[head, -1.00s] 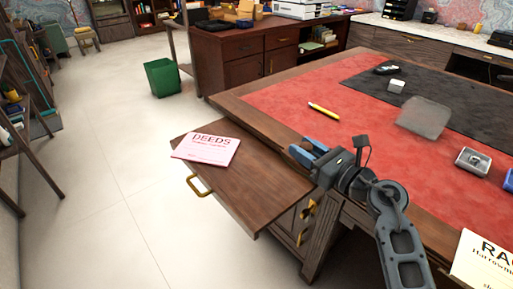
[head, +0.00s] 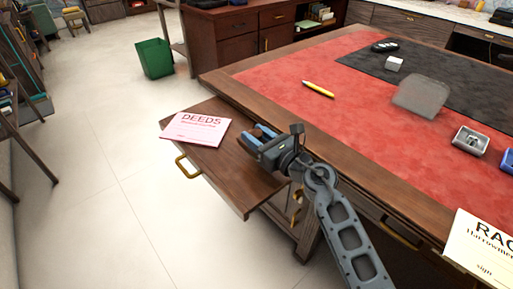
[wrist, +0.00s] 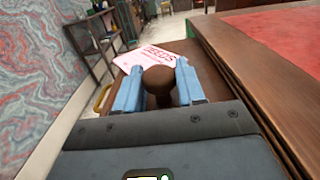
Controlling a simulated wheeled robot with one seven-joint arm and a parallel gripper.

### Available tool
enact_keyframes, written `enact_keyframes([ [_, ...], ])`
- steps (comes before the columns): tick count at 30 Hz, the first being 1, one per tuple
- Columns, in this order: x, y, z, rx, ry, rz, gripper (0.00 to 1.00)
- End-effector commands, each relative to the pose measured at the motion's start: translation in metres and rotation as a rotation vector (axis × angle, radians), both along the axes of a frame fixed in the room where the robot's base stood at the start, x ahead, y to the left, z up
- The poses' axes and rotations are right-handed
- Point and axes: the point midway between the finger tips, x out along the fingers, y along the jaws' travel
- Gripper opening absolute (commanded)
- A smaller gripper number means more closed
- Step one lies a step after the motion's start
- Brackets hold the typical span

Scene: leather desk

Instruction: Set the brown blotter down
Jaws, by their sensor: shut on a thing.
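My gripper (head: 258,135) is shut on the brown blotter (wrist: 159,80), whose rounded dark brown knob shows between the blue fingers in the wrist view. The lower part of the blotter is mostly hidden there, and in the head view I cannot make it out between the fingers. The gripper is over the wooden pull-out board (head: 228,172) at the desk's left side, to the right of the pink DEEDS paper (head: 196,128). I cannot tell whether the blotter touches the board.
The red leather desk top (head: 340,125) lies to the right, with a yellow pencil (head: 318,88), a grey translucent block (head: 420,96) and a metal holder (head: 470,139). A brass handle (head: 186,168) is on the board's front edge. The board between paper and front right corner is bare.

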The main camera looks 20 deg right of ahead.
Motion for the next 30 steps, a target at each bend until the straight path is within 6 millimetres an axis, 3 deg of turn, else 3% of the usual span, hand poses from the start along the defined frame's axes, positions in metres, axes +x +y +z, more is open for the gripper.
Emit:
enact_keyframes([
  [7,0.0,0.0,-0.035,0.001,0.0,0.0,0.0],
  [21,0.0,0.0,-0.042,0.0,-0.001,0.0,0.0],
  [22,0.0,0.0,-0.041,0.0,0.0,0.0,0.41],
  [30,0.0,0.0,-0.041,0.0,0.001,0.0,0.64],
])
